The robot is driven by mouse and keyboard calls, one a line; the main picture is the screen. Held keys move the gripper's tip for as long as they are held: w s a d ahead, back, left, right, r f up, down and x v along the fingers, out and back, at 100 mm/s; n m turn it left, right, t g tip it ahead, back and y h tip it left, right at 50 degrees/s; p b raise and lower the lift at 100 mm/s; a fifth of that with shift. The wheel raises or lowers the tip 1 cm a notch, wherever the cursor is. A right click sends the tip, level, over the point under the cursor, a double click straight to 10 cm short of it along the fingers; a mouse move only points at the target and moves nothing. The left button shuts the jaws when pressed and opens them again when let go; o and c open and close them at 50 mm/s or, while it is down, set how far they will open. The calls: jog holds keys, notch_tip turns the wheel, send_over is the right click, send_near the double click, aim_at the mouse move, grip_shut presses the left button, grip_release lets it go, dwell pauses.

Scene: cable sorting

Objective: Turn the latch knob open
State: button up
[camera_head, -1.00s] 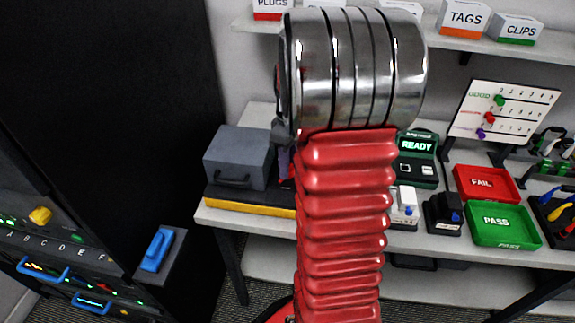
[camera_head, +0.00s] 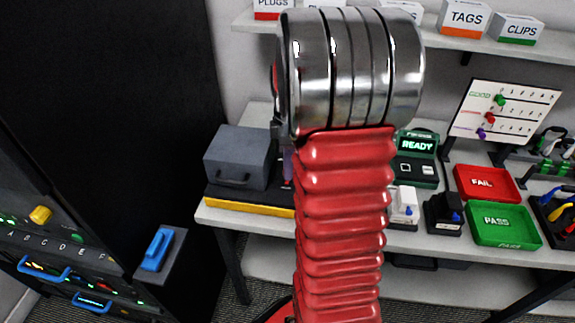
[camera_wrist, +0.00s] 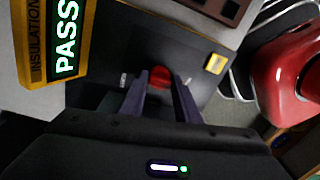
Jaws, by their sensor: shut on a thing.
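The latch knob (camera_wrist: 161,76) shows in the wrist view as a small red round piece on a dark panel (camera_wrist: 195,62). My gripper (camera_wrist: 160,84) has its two dark fingers on either side of it and is shut on it. The lower part of the knob is hidden between the fingers, so I cannot tell how far it is turned. In the head view my own arm hides the knob and most of my gripper.
A yellow-framed display reading PASS (camera_wrist: 66,38) stands at the left in the wrist view. A yellow square piece (camera_wrist: 215,63) sits right of the knob. In the head view a grey box (camera_head: 238,157), a READY device (camera_head: 417,165) and a green PASS tray (camera_head: 503,226) stand on the bench.

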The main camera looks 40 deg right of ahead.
jog(key=shift+d, duration=0.1)
jog(key=o, duration=1)
notch_tip(320, 180, up, 14)
jog(key=shift+w+d+f, duration=0.15)
jog(key=shift+w+d, duration=0.05)
jog(key=shift+w, duration=0.15)
dwell(0.4)
